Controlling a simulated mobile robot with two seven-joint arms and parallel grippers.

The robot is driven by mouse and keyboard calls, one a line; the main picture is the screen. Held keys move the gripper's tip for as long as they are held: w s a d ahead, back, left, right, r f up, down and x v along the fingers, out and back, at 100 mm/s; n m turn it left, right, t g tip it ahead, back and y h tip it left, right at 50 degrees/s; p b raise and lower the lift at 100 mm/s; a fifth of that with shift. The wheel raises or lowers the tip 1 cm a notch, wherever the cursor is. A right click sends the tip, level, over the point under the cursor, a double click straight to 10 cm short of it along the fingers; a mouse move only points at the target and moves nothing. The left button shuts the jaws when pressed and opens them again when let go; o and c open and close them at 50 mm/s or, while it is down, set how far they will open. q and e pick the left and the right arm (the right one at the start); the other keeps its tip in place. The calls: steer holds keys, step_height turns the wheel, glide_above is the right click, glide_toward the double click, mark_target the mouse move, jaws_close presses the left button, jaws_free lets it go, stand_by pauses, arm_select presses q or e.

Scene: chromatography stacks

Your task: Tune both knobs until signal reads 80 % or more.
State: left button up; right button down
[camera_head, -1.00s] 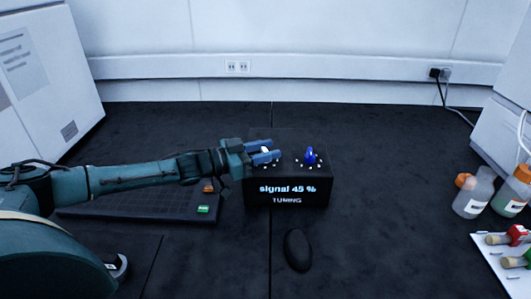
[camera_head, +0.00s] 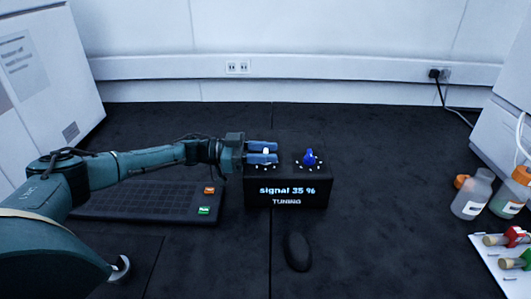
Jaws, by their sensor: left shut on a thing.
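My right gripper is not in view.
A black keyboard (camera_head: 140,203) with an orange and a green key lies under my left arm. A black mouse (camera_head: 298,251) lies in front of the box. Bottles (camera_head: 472,194) and a white rack (camera_head: 495,262) stand at the right. The bench behind the box is clear.

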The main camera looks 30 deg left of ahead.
arm_select(q)
steer(key=o, duration=1)
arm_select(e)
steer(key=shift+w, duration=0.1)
arm_select(q)
steer(key=shift+s+a, duration=0.2)
steer(key=shift+a, duration=0.3)
steer(key=b+v, duration=0.1)
steer(key=v, duration=1.1)
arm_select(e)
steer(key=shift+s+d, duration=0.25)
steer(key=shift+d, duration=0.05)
